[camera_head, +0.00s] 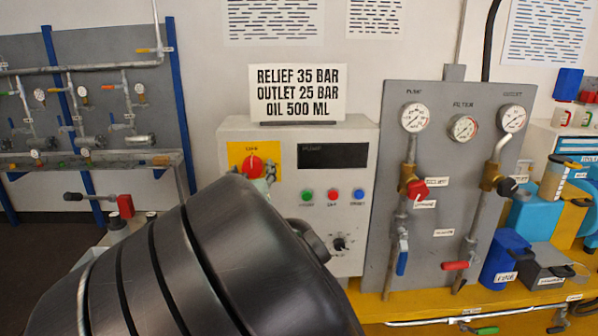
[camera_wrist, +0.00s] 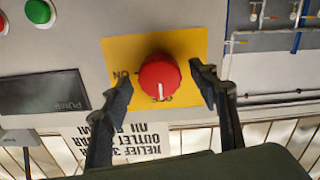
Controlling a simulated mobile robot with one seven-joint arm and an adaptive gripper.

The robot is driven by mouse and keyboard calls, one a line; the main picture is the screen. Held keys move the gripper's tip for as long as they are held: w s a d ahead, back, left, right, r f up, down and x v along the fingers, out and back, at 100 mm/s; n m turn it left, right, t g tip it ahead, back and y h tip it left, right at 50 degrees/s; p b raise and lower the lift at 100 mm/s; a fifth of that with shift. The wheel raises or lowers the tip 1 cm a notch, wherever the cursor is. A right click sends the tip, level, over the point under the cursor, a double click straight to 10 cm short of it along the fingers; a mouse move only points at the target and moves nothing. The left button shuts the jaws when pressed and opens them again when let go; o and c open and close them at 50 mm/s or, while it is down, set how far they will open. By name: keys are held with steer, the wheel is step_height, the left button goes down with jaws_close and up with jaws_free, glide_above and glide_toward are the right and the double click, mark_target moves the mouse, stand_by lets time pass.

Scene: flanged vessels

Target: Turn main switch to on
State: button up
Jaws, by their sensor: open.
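The main switch is a red round knob (camera_wrist: 159,78) on a yellow plate (camera_wrist: 190,46) in the wrist view, which appears upside down. Its white pointer line points at the lower label, which seems to read OFF. The ON label (camera_wrist: 122,74) is to the left. My gripper (camera_wrist: 164,84) is open, with one finger on each side of the knob and gaps between them. Whether the fingers reach to the knob's depth is unclear. In the head view the red knob (camera_head: 252,165) shows at the panel's upper left, and my arm hides most of the gripper.
The grey control box (camera_head: 232,133) also carries a dark display (camera_head: 333,156), coloured push buttons (camera_head: 332,195) and a small black knob (camera_head: 339,243). A sign (camera_head: 297,93) stands on top. A gauge panel (camera_head: 375,215) with pipes and valves is to the right.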

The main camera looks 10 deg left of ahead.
steer(key=shift+c, duration=0.6)
steer(key=c, duration=1)
steer(key=shift+m+b, duration=0.3)
steer(key=m+b, duration=0.2)
steer(key=shift+d+f+m, duration=0.1)
steer(key=shift+f+m, duration=0.1)
steer(key=shift+m, duration=0.1)
steer(key=m+b, duration=0.5)
steer(key=shift+m, duration=0.3)
steer(key=m+b, duration=0.4)
steer(key=m, duration=0.1)
steer(key=shift+b, duration=0.4)
steer(key=shift+r+m+b, duration=0.1)
steer(key=shift+m+b, duration=1.25)
steer(key=shift+m, duration=0.65)
